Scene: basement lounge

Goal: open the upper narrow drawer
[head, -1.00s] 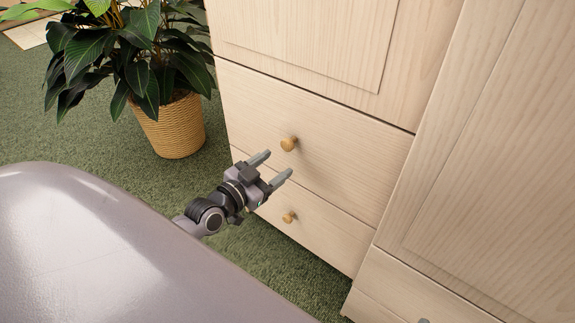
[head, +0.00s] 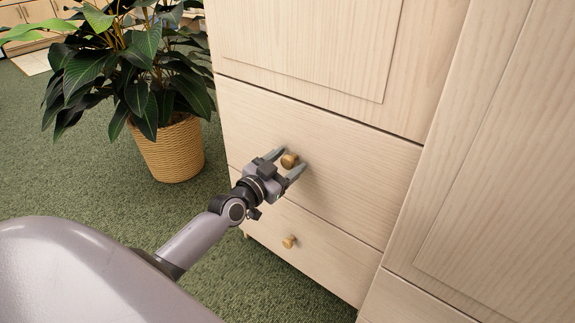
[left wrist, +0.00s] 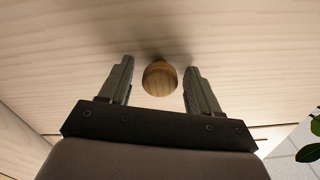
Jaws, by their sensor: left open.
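The upper narrow drawer (head: 345,165) is a pale wood front in the cabinet and is closed. Its round wooden knob (head: 290,160) sits between the fingers of my left gripper (head: 286,164). In the left wrist view the knob (left wrist: 160,78) shows between the two open fingertips (left wrist: 160,85), with a gap on each side. The lower drawer (head: 325,250) is closed below, with its own knob (head: 289,241). My right gripper is not in view.
A leafy plant in a woven pot (head: 168,150) stands on the green carpet (head: 60,180) left of the cabinet. A cabinet door (head: 320,40) is above the drawer, and another tall panel (head: 490,170) is at the right. Carpet is clear in front of the drawers.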

